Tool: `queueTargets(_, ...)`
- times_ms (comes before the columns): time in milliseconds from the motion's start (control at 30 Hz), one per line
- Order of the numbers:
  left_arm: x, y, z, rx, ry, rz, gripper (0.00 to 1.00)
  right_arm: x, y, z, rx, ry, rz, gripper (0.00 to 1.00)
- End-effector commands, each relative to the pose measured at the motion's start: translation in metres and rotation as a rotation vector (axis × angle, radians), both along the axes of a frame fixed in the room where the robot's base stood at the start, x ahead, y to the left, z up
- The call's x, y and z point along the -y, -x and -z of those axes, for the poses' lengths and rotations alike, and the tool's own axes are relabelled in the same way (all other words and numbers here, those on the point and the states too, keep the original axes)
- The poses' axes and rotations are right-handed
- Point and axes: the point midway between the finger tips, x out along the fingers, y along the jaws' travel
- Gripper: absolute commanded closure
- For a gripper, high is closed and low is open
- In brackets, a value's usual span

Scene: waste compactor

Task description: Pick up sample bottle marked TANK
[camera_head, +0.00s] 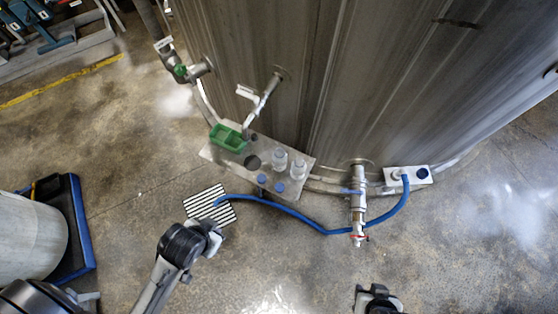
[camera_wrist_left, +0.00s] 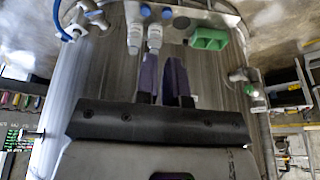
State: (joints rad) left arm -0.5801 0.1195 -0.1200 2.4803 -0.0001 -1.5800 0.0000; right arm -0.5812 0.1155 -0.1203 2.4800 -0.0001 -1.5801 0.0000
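Two clear sample bottles, a left one (camera_head: 280,159) and a right one (camera_head: 298,169), stand on a metal shelf (camera_head: 225,158) at the tank. Their labels are unreadable. Both bottles, (camera_wrist_left: 134,38) and (camera_wrist_left: 154,38), also show in the left wrist view. Two blue caps (camera_head: 262,180) (camera_head: 279,187) lie on the shelf edge beside them. My left gripper (camera_wrist_left: 162,58) has its purple fingers apart and empty, with the bottles beyond the fingertips. In the head view its arm (camera_head: 182,243) reaches in below the shelf. My right arm's end (camera_head: 377,300) is at the bottom; its fingers are not distinguishable.
A green container (camera_head: 228,137) sits on the shelf's left part. A small shelf (camera_head: 411,182) at right has a bottle and blue cap. A barrel (camera_head: 25,240) stands left.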

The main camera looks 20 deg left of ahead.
Motion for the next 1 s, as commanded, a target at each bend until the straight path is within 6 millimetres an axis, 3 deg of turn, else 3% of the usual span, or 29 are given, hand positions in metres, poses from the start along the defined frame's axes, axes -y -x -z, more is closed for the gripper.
queueTargets(67, 0.0, 0.0, 0.0, 0.0, 0.0, 0.0, 0.83, 0.0, 0.0, 0.0, 0.0, -0.001, 0.001, 0.57)
queueTargets(667, 0.0, 0.0, 0.0, 0.0, 0.0, 0.0, 0.25, 0.002, 0.0, 0.0, 0.001, 0.007, -0.004, 0.57)
queueTargets(867, 0.0, 0.0, 0.001, -0.001, 0.0, 0.001, 0.25, 0.003, 0.0, 0.0, 0.0, 0.009, -0.006, 0.57)
queueTargets(1000, 0.0, -0.011, 0.021, -0.007, 0.013, 0.016, 0.25, 0.003, -0.001, 0.011, 0.003, 0.009, -0.006, 0.57)
